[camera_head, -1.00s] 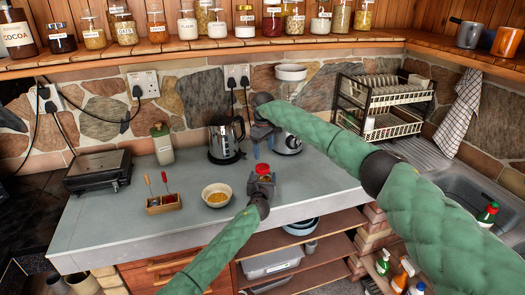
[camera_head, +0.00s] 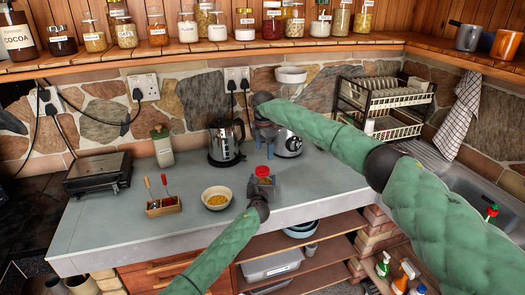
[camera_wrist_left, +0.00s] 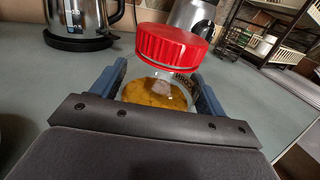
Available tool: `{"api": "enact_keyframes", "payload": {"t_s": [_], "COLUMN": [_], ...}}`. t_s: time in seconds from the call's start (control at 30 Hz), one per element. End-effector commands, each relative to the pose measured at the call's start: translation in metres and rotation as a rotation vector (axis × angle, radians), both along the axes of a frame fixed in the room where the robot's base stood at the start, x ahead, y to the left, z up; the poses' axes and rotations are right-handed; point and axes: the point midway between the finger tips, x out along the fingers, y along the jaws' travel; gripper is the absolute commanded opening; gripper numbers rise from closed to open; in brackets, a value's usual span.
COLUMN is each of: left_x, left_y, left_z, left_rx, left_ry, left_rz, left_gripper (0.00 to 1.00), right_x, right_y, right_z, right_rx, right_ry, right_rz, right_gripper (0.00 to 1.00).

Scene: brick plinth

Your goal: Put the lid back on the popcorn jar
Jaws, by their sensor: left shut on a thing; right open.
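The popcorn jar (camera_head: 263,181) is a small clear jar near the counter's front edge. Yellow popcorn shows inside it in the left wrist view (camera_wrist_left: 152,93). The red ribbed lid (camera_head: 264,170) is at the jar's mouth; in the left wrist view (camera_wrist_left: 172,46) it looks tilted and a little to the right of the jar. I cannot tell whether it is seated. My left gripper (camera_head: 262,187) is shut on the jar, its blue fingers on either side. My right gripper (camera_head: 266,138) is open, pointing down behind and above the lid, apart from it.
A bowl of yellow food (camera_head: 216,198) stands left of the jar, with a wooden caddy (camera_head: 163,207) further left. The kettle (camera_head: 226,142) and a blender-like appliance (camera_head: 288,146) stand behind. A dish rack (camera_head: 395,103) and sink are at right. The counter's left middle is clear.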

Motion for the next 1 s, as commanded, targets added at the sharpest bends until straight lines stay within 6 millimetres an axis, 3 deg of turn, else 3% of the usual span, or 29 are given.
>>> {"api": "enact_keyframes", "payload": {"t_s": [1.0], "left_x": [-0.0002], "left_y": [-0.0007], "left_z": [0.0000], "left_rx": [-0.001], "left_ry": [0.000], "left_rz": [-0.001], "left_gripper": [0.10], "right_x": [-0.0062], "right_y": [0.0067], "right_z": [-0.0034], "right_rx": [0.010], "right_ry": [0.040], "right_rz": [1.451], "right_gripper": [0.70]}}
